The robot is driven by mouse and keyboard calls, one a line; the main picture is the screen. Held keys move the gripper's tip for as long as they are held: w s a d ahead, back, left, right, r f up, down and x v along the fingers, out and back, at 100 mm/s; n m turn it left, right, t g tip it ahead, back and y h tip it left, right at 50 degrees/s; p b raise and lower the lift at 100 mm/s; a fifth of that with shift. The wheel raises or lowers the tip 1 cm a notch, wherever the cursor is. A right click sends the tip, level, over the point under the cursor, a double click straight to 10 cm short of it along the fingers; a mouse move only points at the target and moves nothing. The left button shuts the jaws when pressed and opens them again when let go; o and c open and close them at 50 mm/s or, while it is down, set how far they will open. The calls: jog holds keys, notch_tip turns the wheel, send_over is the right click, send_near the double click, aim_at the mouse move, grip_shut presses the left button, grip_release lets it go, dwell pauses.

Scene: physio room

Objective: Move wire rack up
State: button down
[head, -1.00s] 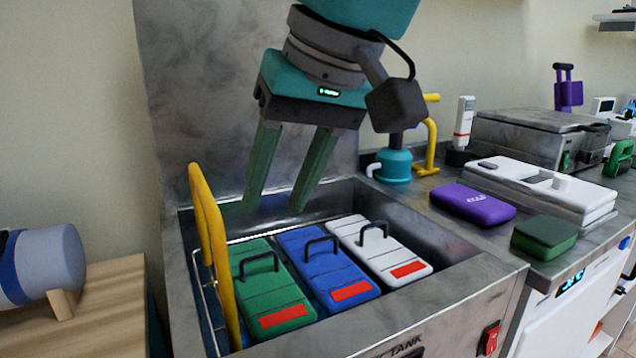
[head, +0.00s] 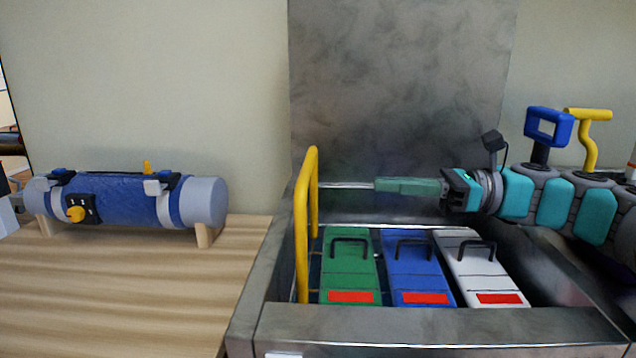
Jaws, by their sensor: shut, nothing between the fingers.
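The wire rack shows mainly by its tall yellow handle (head: 305,225) at the left side of the steel tank (head: 265,300). Its thin wires are mostly hidden by the packs. A green pack (head: 348,270), a blue pack (head: 418,270) and a white pack (head: 478,270) lie side by side in the tank, each with a black handle and a red label. My gripper (head: 380,186) is shut and empty. It points left above the back of the tank, to the right of the yellow handle and apart from it.
A wooden table (head: 130,300) stands left of the tank and bears a blue and grey roll (head: 125,203) on wooden supports. A tall steel panel (head: 400,90) rises behind the tank. A blue handle (head: 549,128) and a yellow handle (head: 590,135) stand at the back right.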

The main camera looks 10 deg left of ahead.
jog(key=a, duration=0.9)
jog(key=shift+s+a+r, duration=0.2)
jog(key=shift+a+r, duration=0.1)
jog(key=shift+a, duration=0.05)
jog(key=shift+r+p, duration=0.65)
jog(key=shift+r, duration=1.55)
